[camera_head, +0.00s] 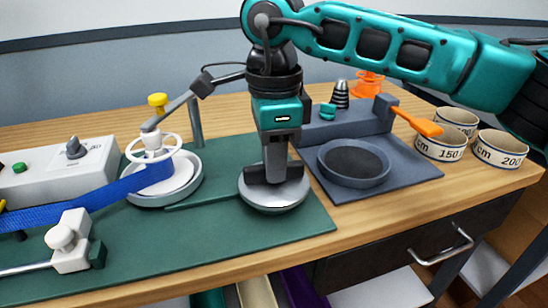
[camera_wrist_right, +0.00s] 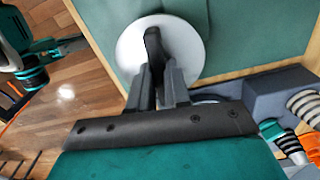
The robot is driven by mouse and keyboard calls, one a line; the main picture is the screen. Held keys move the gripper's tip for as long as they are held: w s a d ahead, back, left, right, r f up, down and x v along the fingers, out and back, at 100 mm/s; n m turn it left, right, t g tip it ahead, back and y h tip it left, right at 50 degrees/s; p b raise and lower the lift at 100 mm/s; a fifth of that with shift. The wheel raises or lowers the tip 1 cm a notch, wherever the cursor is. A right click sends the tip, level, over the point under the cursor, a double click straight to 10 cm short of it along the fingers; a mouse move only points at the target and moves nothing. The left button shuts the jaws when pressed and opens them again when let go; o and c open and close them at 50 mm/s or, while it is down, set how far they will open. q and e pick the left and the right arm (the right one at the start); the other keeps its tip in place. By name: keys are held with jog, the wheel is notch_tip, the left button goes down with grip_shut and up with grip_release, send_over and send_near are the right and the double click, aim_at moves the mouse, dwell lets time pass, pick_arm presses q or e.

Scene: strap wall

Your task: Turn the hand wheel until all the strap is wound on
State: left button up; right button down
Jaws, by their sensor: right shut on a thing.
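The hand wheel (camera_head: 287,197) is a pale grey disc lying flat near the right end of the green board. My right gripper (camera_head: 274,178) points down over it and is shut on its dark upright handle. In the right wrist view the disc (camera_wrist_right: 188,42) is white, and the jaws (camera_wrist_right: 158,75) close around the dark handle (camera_wrist_right: 153,38). The blue strap (camera_head: 95,198) runs from the left edge to the white spool (camera_head: 185,187), under a white spoked ring. The strap's far end is out of view. My left gripper is not in view.
A white block (camera_head: 70,240) with a rod stands at the front left, a control box (camera_head: 60,170) behind it. A grey tray (camera_head: 405,180) with a round dish lies right of the board.

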jog(key=m, duration=0.4)
jog(key=shift+m, duration=0.3)
jog(key=m, duration=0.3)
jog(key=shift+m, duration=0.3)
jog(key=m+b, duration=0.1)
jog(key=m, duration=0.2)
jog(key=shift+m, duration=0.3)
jog(key=m, duration=0.4)
jog(key=shift+m, duration=0.3)
jog(key=m+b, duration=0.1)
jog(key=m, duration=0.2)
jog(key=shift+m, duration=0.3)
jog(key=m, duration=0.4)
jog(key=shift+m+b, duration=0.3)
jog(key=shift+b, duration=0.05)
jog(key=m, duration=0.3)
jog(key=shift+m+b, duration=0.3)
jog(key=shift+b, duration=0.05)
jog(key=m, duration=0.2)
jog(key=shift+m+b, duration=0.3)
jog(key=shift+m, duration=0.1)
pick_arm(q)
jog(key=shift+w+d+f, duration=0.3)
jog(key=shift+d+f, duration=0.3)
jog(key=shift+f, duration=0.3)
pick_arm(e)
jog(key=shift+m, duration=0.6)
